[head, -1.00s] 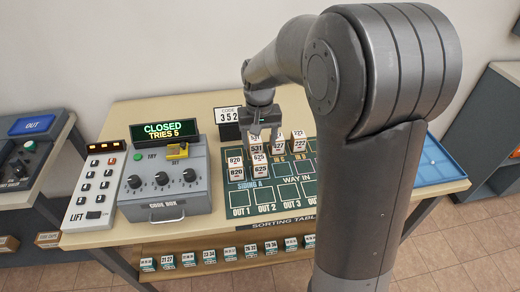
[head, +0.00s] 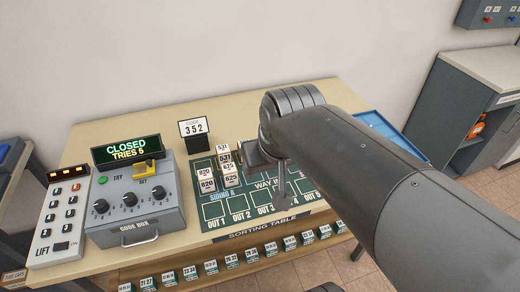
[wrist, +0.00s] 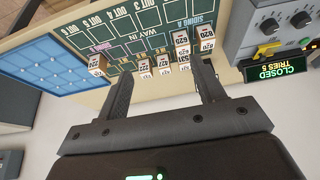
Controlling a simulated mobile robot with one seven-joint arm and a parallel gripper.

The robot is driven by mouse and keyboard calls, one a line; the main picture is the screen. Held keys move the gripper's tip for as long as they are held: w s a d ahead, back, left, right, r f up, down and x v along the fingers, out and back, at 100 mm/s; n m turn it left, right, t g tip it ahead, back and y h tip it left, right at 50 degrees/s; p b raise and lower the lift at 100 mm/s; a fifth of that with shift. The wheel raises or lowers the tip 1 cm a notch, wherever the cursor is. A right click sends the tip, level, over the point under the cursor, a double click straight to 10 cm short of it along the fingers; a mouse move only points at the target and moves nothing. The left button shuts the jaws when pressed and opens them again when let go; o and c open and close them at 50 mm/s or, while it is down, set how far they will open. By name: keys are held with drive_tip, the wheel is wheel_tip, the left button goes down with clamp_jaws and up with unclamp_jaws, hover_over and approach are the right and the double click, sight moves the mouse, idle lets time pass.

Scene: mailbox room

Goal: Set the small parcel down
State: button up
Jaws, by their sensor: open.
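Several small white parcels with numbers stand on the green sorting mat (head: 218,212). The 531 parcel (head: 224,159) stands upright in siding A, behind the 625 parcel (head: 231,181) and near the 820 parcel (head: 207,187). My gripper (head: 279,185) is to the right of them, apart from the 531 parcel. In the wrist view its two fingers (wrist: 165,85) are spread with nothing held between them. The 531 parcel shows in the wrist view near the right finger (wrist: 207,46). My arm hides the mat's right part in the head view.
The code box (head: 133,205) with dials and a CLOSED display (head: 126,149) stands left of the mat, beside the lift panel (head: 60,218). More parcels (wrist: 144,68) stand farther along the mat. A blue tray (wrist: 45,65) lies beyond.

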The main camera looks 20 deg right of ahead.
drive_tip(key=s, duration=0.3)
drive_tip(key=shift+s+d+f+t, duration=0.1)
drive_tip(key=shift+d+t, duration=0.1)
drive_tip(key=shift+t, duration=0.2)
drive_tip(key=shift+o, duration=0.2)
